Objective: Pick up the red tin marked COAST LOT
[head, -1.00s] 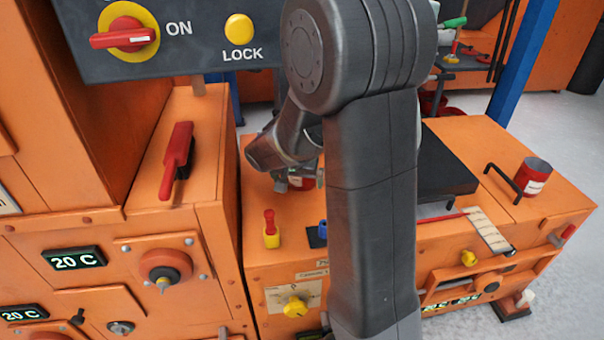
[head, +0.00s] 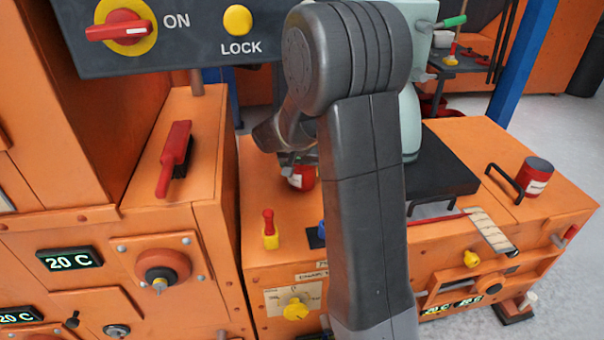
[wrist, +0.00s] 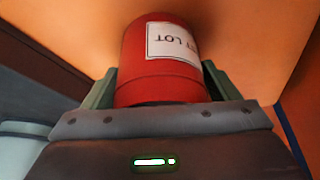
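The red tin (wrist: 158,78) fills the middle of the wrist view. Its white label (wrist: 173,43) is upside down and shows part of its lettering, ending in LOT. My gripper (wrist: 160,88) has one green finger against each side of the tin, with no clear gap. The tin's near end is hidden by the gripper body. In the head view the tin (head: 301,179) shows just under my gripper (head: 298,158), over the orange bench top left of my dark arm. I cannot tell whether it touches the bench.
Another red tin (head: 535,176) stands on the bench at right, beside a black handle (head: 503,182). A pale green machine (head: 410,128) stands by a black plate (head: 445,178). A red-and-yellow piece (head: 270,230) stands near the front edge. A dark panel (head: 190,50) overhangs at left.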

